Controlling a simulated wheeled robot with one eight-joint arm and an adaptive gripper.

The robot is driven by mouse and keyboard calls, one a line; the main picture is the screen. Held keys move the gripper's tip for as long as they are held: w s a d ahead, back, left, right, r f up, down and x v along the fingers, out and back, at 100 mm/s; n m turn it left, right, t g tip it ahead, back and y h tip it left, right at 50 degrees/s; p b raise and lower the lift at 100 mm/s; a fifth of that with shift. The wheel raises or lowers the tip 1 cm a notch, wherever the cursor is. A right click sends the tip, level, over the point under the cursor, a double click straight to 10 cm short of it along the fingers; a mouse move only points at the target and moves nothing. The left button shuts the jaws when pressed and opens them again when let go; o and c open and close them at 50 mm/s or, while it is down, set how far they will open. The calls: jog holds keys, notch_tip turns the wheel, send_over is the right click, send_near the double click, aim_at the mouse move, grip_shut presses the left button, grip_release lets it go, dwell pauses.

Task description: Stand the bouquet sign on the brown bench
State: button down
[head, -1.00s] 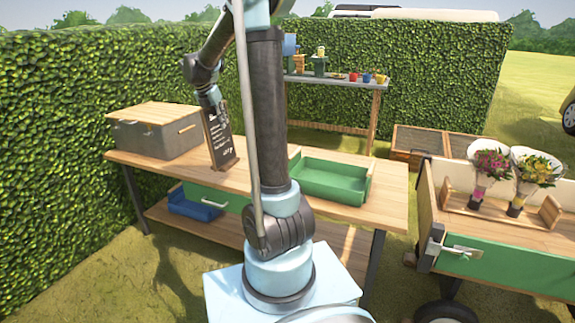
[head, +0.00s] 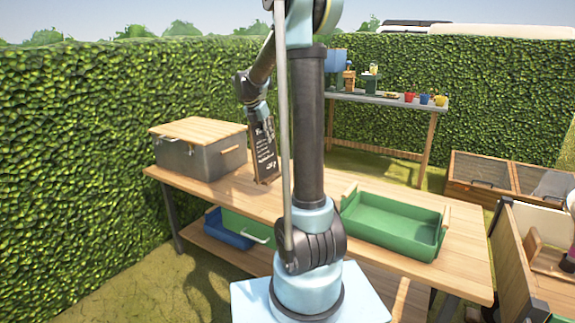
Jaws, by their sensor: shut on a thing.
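The bouquet sign (head: 265,155) is a dark board with white writing in a wooden frame. It is upright, slightly tilted, at the brown bench (head: 320,190), right of the grey box. My gripper (head: 260,112) is shut on the sign's top edge from above. The fingertips are small and partly dark against the sign. The sign's lower edge is at or just above the bench top; I cannot tell whether it touches.
A grey box with a wooden lid (head: 200,150) stands on the bench's left. A green tray (head: 395,225) stands on its right. A blue crate (head: 228,230) is on the lower shelf. A cart (head: 530,260) stands at the right edge. A potting table (head: 385,101) is behind.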

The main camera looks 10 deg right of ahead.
aim_at(257, 127)
jog(key=shift+f, duration=3.3)
jog(key=c, duration=1.7)
grip_release()
jog(key=v, duration=1.2)
jog(key=shift+s, duration=0.15)
